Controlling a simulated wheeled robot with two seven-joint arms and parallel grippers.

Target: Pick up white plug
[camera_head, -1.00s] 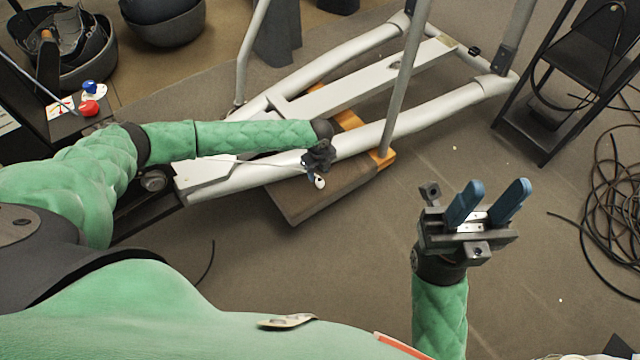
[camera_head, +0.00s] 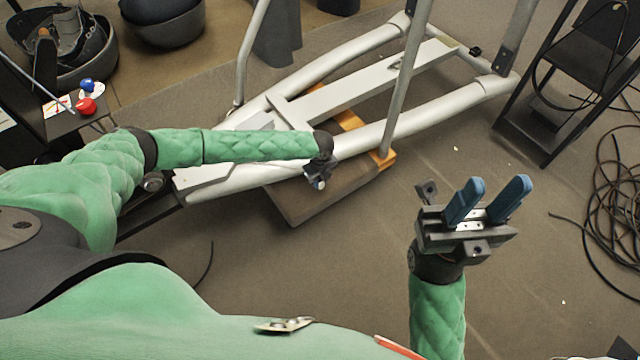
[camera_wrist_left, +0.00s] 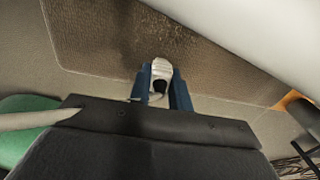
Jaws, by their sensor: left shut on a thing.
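The white plug (camera_wrist_left: 161,67) shows in the left wrist view between the two blue fingers of my left gripper (camera_wrist_left: 160,82). The fingers are shut on its sides, and a dark part of it shows below its ribbed white end. In the head view my left gripper (camera_head: 318,182) is beside the grey frame's lower tube, above a brown board; the plug is small and hard to make out there. My right gripper (camera_head: 488,200) is open and empty over the floor at the right, its blue fingers pointing up.
A grey tubular frame (camera_head: 440,107) lies across the middle, with a brown board (camera_head: 330,195) under it. Coiled black cable (camera_head: 612,205) lies at the right by a black stand (camera_head: 560,80). Floor around my right gripper is clear.

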